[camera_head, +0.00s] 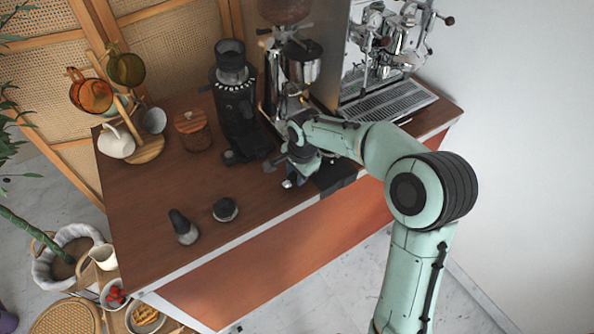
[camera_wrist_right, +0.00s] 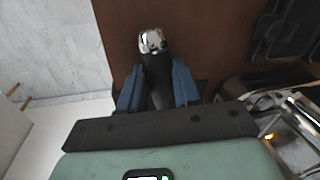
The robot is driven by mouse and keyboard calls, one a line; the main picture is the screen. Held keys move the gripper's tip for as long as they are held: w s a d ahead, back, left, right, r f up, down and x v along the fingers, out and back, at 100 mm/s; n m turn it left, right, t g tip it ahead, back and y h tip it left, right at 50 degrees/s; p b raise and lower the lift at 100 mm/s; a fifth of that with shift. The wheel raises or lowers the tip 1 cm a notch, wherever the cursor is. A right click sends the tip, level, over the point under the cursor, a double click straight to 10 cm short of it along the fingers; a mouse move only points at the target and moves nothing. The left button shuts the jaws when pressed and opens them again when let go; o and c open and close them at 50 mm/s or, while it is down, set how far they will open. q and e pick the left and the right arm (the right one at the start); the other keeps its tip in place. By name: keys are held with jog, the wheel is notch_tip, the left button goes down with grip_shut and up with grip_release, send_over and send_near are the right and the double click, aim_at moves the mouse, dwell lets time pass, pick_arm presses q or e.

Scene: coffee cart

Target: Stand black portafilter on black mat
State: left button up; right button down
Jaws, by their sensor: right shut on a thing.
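The black portafilter (camera_wrist_right: 155,72) shows in the right wrist view as a black handle with a shiny metal end. My right gripper (camera_wrist_right: 157,88) is shut on the handle, with one blue finger on each side. In the head view my right gripper (camera_head: 291,180) is low over the counter's front edge, and the portafilter is mostly hidden by it and the arm. The black mat (camera_head: 338,187) lies over the counter's front edge, just right of the gripper, partly covered by my arm. I cannot tell whether the portafilter touches anything. My left gripper is not in view.
A black grinder (camera_head: 238,105) stands left of the gripper, with a second grinder (camera_head: 303,65) behind it. The espresso machine (camera_head: 385,60) is at the back right.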

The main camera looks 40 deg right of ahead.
jog(key=shift+w+f, duration=0.1)
dwell(0.5)
jog(key=c, duration=0.8)
grip_release()
jog(key=shift+c, duration=0.2)
jog(key=shift+o, duration=0.6)
notch_tip(320, 180, up, 13)
jog(key=s, duration=0.2)
jog(key=shift+s+a+p, duration=0.25)
jog(key=shift+s+p, duration=0.1)
jog(key=shift+p, duration=0.05)
